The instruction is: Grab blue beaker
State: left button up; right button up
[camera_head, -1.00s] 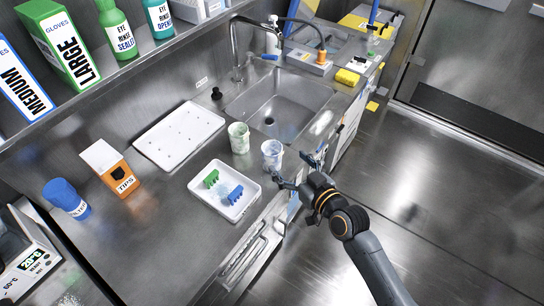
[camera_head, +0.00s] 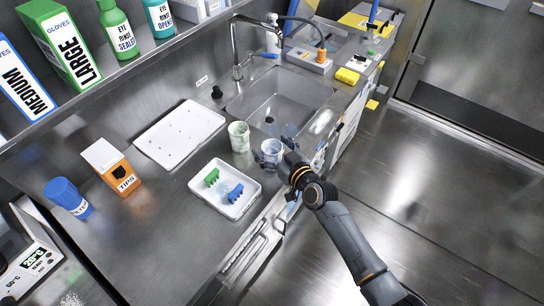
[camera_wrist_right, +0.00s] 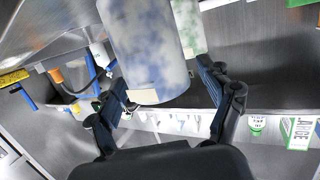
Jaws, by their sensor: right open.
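The blue beaker (camera_head: 271,152), whitish with blue patches, stands upright on the counter near its front edge, below the sink. In the right wrist view the blue beaker (camera_wrist_right: 146,50) is large, between and just beyond the fingertips. My right gripper (camera_head: 276,149) is open, with its fingers on either side of the beaker; it also shows in the right wrist view (camera_wrist_right: 160,78). I cannot tell whether a finger touches it. A similar green-patched beaker (camera_head: 239,137) stands just to its left; part of it shows in the right wrist view (camera_wrist_right: 190,27). My left gripper is not in view.
A white tray (camera_head: 222,213) with green and blue pieces lies left of the beakers. A white perforated mat (camera_head: 180,134) lies behind it. The sink (camera_head: 262,100) opens behind the beakers. An orange tips box (camera_head: 113,167) and blue-capped container (camera_head: 66,197) stand at left.

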jog(key=c, duration=1.2)
jog(key=shift+r, duration=0.15)
